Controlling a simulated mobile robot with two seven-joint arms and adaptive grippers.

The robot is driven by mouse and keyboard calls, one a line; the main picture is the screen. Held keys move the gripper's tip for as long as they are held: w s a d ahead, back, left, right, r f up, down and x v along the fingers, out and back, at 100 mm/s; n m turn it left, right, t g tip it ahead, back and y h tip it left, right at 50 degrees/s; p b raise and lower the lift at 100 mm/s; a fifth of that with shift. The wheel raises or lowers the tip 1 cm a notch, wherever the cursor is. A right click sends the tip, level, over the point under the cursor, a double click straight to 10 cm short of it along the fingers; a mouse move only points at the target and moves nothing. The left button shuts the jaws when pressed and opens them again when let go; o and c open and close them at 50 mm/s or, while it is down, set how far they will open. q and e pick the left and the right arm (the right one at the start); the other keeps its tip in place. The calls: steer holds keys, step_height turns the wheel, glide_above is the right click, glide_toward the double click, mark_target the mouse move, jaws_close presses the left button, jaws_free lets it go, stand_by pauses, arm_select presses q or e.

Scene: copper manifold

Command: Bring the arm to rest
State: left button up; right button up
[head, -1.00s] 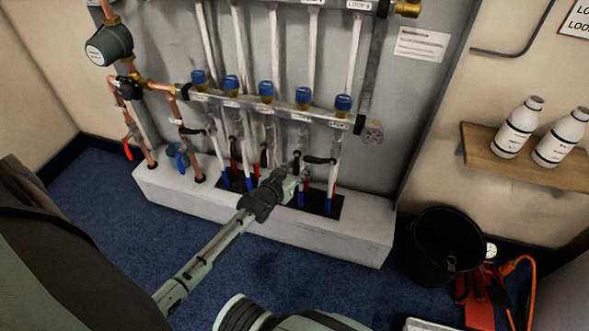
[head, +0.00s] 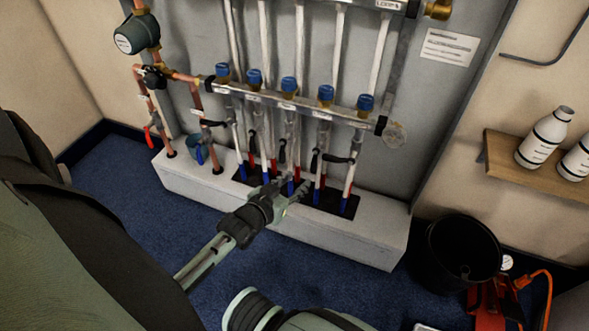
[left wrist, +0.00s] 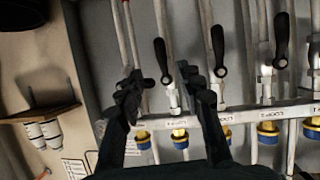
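My left gripper (head: 298,188) shows in the head view, in front of the copper and grey manifold (head: 290,105), low near the pipe bottoms and above the white plinth (head: 350,235). In the left wrist view its two dark fingers (left wrist: 165,88) stand apart with a clear gap, and nothing is held. The manifold appears upside down there. A pipe with a black lever handle (left wrist: 162,60) shows beyond the gap, apart from the fingers as far as I can tell. More levers (left wrist: 218,50) lie to the right. My right gripper is in neither view.
A black bucket (head: 460,262) and a red pump (head: 492,305) with an orange hose stand on the blue floor at right. A wooden shelf (head: 505,170) with white bottles (head: 545,138) is on the right wall. Floor left of the plinth is clear.

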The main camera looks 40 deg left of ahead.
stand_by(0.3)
arm_select(q)
steer(key=s+d+f+m+g, duration=0.1)
steer(key=s+f+g, duration=0.3)
steer(key=s, duration=0.4)
steer(key=s+d+f+m+g, duration=0.1)
steer(key=s+d+f+g, duration=0.2)
steer(key=s+g, duration=0.3)
steer(key=s+f, duration=0.1)
steer(key=s, duration=0.2)
steer(key=shift+s+d+m+g, duration=0.2)
steer(key=shift+d+m+g, duration=0.1)
steer(key=shift+m, duration=0.1)
steer(key=shift+a, duration=0.15)
